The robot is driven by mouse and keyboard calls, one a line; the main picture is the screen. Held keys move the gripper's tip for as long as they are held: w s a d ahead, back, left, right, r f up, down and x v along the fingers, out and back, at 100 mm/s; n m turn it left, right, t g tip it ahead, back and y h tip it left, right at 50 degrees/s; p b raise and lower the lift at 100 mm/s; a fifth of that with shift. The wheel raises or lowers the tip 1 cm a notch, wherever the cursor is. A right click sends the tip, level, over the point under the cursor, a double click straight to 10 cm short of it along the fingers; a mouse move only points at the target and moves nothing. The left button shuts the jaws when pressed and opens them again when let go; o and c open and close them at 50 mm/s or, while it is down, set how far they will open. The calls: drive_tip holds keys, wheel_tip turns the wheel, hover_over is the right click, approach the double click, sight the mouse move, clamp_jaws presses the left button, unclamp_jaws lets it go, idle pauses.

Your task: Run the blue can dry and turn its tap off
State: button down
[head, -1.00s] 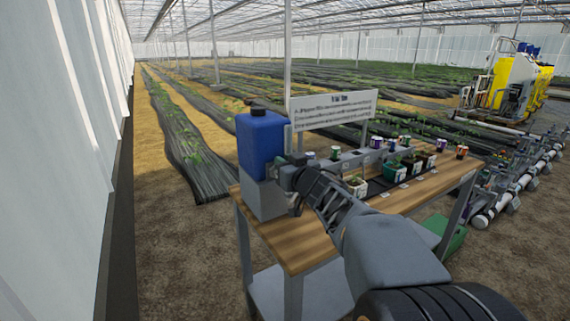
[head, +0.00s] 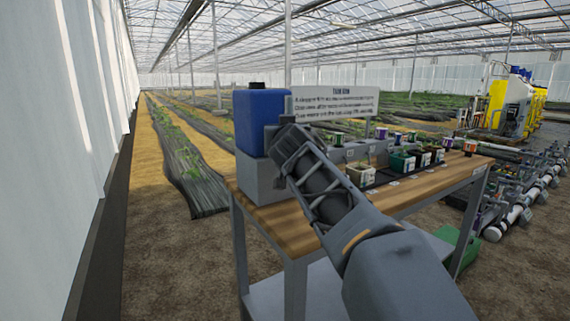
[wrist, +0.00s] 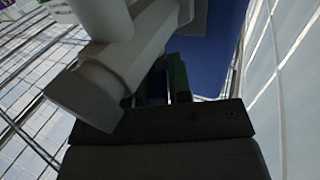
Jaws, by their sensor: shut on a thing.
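The blue can (head: 258,112), with a black cap, stands upright on a grey block (head: 262,182) at the left end of the wooden table. My gripper (head: 277,138) is against the can's lower right side, and my own arm hides its fingertips and the tap in the head view. In the wrist view the can's blue wall (wrist: 212,55) fills the top right. A pale grey tap (wrist: 105,70) crosses the dark fingers (wrist: 165,85), which are shut on it. The exact grip point and the tap's setting are hard to tell. The water level is not visible.
A row of potted seedlings (head: 360,174) and small labelled tubs stands along the table (head: 425,188). A white sign (head: 335,103) rises behind the can. A green crate (head: 455,245) is under the table's right end. Pipes (head: 515,205) lie at right.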

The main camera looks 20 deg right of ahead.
drive_tip(key=shift+a+f+m+g+h+p, duration=0.1)
drive_tip(key=shift+m+g+h+p, duration=0.2)
drive_tip(key=shift+m+h, duration=0.2)
drive_tip(key=shift+a+f+m+g+h+p, duration=0.15)
drive_tip(key=shift+m+g+h, duration=0.2)
drive_tip(key=shift+h, duration=0.25)
drive_tip(key=shift+m+g+h+b, duration=0.45)
drive_tip(key=shift+m+h, duration=0.2)
drive_tip(key=shift+h, duration=0.35)
drive_tip(key=m+g+h, duration=0.4)
drive_tip(key=h, duration=0.1)
drive_tip(key=shift+w+a+r+m+g, duration=0.1)
drive_tip(key=shift+w+r+m+g, duration=0.1)
drive_tip(key=shift+m+g, duration=0.1)
drive_tip(key=shift+r+m+g+h+p, duration=0.2)
drive_tip(key=shift+m+g+h+p, duration=0.85)
drive_tip(key=shift+m+g, duration=1.05)
drive_tip(key=shift+g+h, duration=0.25)
drive_tip(key=shift+g, duration=0.35)
drive_tip(key=c, duration=1.1)
unclamp_jaws()
drive_tip(key=shift+f, duration=0.1)
drive_tip(key=shift+f, duration=0.1)
drive_tip(key=p+v, duration=0.3)
drive_tip(key=v, duration=1)
drive_tip(key=shift+a, duration=0.4)
